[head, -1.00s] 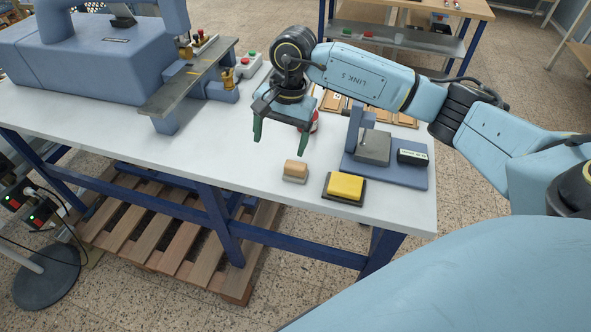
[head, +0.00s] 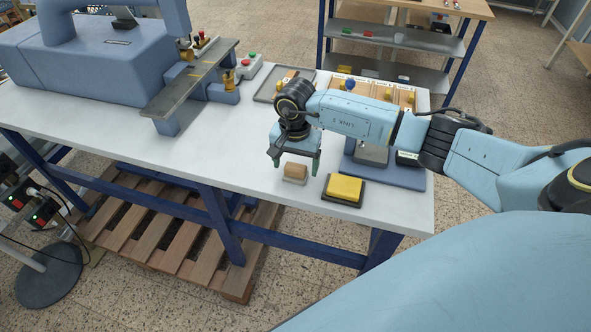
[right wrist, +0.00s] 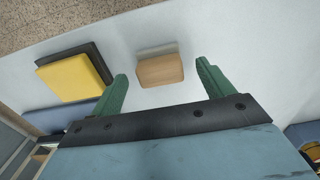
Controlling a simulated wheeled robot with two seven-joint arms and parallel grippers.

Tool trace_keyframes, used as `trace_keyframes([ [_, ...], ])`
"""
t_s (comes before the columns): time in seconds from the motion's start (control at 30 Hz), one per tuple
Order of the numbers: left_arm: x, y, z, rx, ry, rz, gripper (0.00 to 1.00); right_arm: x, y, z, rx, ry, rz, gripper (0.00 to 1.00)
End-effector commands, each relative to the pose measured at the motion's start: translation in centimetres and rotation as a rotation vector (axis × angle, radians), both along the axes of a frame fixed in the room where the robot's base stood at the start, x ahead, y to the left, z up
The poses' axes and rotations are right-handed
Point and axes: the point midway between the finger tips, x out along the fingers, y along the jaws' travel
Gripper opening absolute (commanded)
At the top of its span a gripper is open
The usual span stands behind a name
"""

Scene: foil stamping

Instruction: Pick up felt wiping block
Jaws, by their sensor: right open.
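The felt wiping block (head: 295,173), a small block with a tan wooden top and a light grey lower layer, sits on the white table near its front edge. In the right wrist view the block (right wrist: 160,71) shows between and just beyond the fingertips. My right gripper (head: 295,163) is open and empty, just behind and above the block in the head view. Its green fingers (right wrist: 162,72) are spread to either side of the block and do not visibly touch it. My left gripper is not in view.
A yellow pad on a dark base (head: 344,188) lies close to the block's right. A blue stand (head: 400,176) is behind it, partly hidden by my right arm. The white table (head: 200,150) is clear left of the block.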

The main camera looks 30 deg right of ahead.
Motion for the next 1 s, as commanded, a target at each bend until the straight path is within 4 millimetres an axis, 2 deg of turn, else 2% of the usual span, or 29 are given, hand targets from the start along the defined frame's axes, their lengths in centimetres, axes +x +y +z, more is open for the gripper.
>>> trace_keyframes([
  [0.13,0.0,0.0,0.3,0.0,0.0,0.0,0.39,0.0,0.0,-1.7,0.002,0.001,-0.001,0.8],
  [0.4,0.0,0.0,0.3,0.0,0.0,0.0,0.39,0.0,0.0,-2.0,0.001,-0.001,0.0,0.8],
  [0.8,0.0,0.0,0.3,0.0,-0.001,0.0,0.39,0.0,0.0,-2.0,0.0,-0.001,0.0,0.31],
  [1.0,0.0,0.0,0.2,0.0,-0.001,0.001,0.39,0.1,0.0,-1.9,0.001,-0.002,0.0,0.31],
])
